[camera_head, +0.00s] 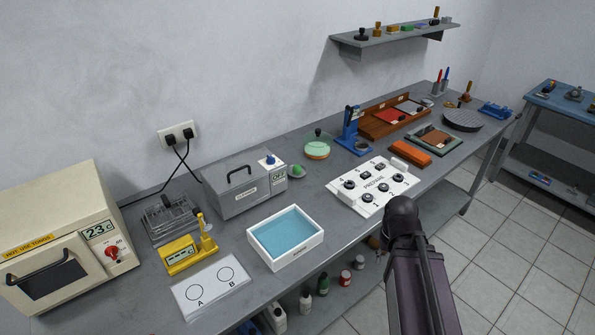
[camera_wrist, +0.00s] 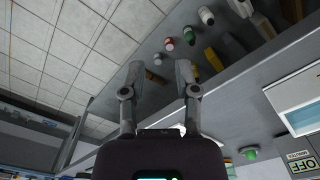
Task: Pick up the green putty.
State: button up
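A small rounded green lump (camera_head: 297,171), which looks like the green putty, sits on the workbench just right of the grey box with the OFF display. It also shows at the lower right of the wrist view (camera_wrist: 249,154), beside that box. My gripper (camera_wrist: 160,72) is open in the wrist view, its two fingers well apart with nothing between them. It is away from the lump, which lies off to the right of the fingers. In the head view my arm rises at the bench's front edge and the fingers are not clearly seen.
The grey box (camera_head: 243,186) stands left of the lump, a green-topped round dish (camera_head: 317,150) behind it. A white tray with blue inside (camera_head: 251,236) and a white knob panel (camera_head: 343,200) lie nearer. Bottles (camera_head: 323,285) stand on a lower shelf.

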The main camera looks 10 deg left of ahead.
aim_at(296, 169)
jog(key=k, duration=1.35)
jog(key=z, duration=0.25)
jog(key=i, duration=2.15)
jog(key=u, duration=0.6)
